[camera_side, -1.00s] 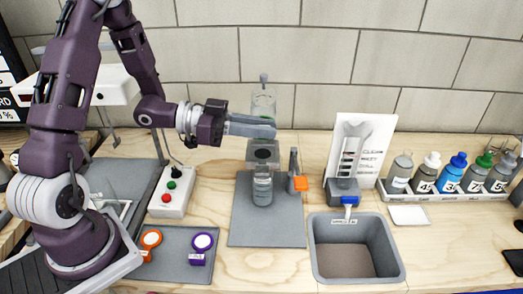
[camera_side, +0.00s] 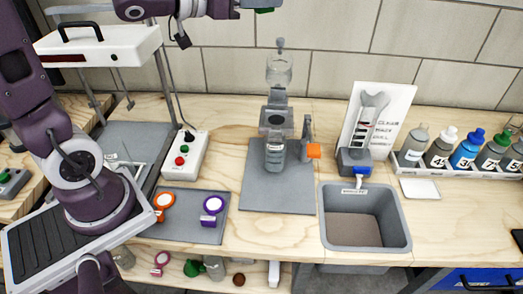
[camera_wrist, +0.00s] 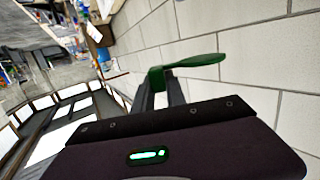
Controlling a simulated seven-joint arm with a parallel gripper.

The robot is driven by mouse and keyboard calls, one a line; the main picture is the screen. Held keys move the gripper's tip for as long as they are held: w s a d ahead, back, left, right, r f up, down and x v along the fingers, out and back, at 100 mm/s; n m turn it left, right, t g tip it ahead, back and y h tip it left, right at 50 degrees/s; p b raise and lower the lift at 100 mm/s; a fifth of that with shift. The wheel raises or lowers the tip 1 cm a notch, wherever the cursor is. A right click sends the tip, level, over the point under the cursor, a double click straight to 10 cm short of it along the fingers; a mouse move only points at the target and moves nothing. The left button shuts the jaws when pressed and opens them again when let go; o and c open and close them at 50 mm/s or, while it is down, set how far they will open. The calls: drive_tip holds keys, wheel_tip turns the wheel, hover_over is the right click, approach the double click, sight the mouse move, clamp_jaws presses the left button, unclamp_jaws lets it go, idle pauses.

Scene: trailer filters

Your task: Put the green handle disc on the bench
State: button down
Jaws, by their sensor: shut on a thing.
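The green handle disc (camera_wrist: 200,61) is between the fingers of my gripper (camera_wrist: 160,80) in the wrist view, with its flat green handle sticking out to the right. In the side view only a sliver of green (camera_side: 264,10) shows below my gripper (camera_side: 256,4) at the top edge. My gripper is shut on it, high above the bench and the filter stand. The wooden bench (camera_side: 262,240) spreads below, with bare wood around the grey mats.
A filter stand (camera_side: 277,120) with a clear funnel (camera_side: 279,70) and bottle rises from a grey mat. A sink (camera_side: 364,222) and bottle rack (camera_side: 462,166) are right.

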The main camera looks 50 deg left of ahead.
wheel_tip(320, 180, up, 9)
drive_tip(key=s+d+n+y, duration=0.1)
drive_tip(key=s+y, duration=0.1)
drive_tip(key=s, duration=0.1)
drive_tip(key=shift+d+n+y, duration=0.3)
drive_tip(key=shift+n, duration=0.1)
drive_tip(key=shift+f, duration=0.1)
drive_tip(key=d, duration=0.6)
drive_tip(key=w+f+m+h, duration=0.2)
drive_tip(key=w+f, duration=0.2)
drive_tip(key=f, duration=0.4)
drive_tip(key=w+f+m+h, duration=0.1)
drive_tip(key=w+f+h, duration=0.2)
drive_tip(key=f, duration=0.4)
wheel_tip(320, 180, down, 8)
drive_tip(key=s+d+m+g+h, duration=0.1)
drive_tip(key=d+m+g+h, duration=0.1)
drive_tip(key=m+g+h, duration=0.15)
drive_tip(key=s+a+f+m+g+h, duration=0.1)
drive_tip(key=s+a+m+h, duration=0.1)
drive_tip(key=s, duration=0.3)
drive_tip(key=shift+s+a+h, duration=0.15)
drive_tip(key=shift+s+h, duration=0.15)
drive_tip(key=shift+h, duration=0.15)
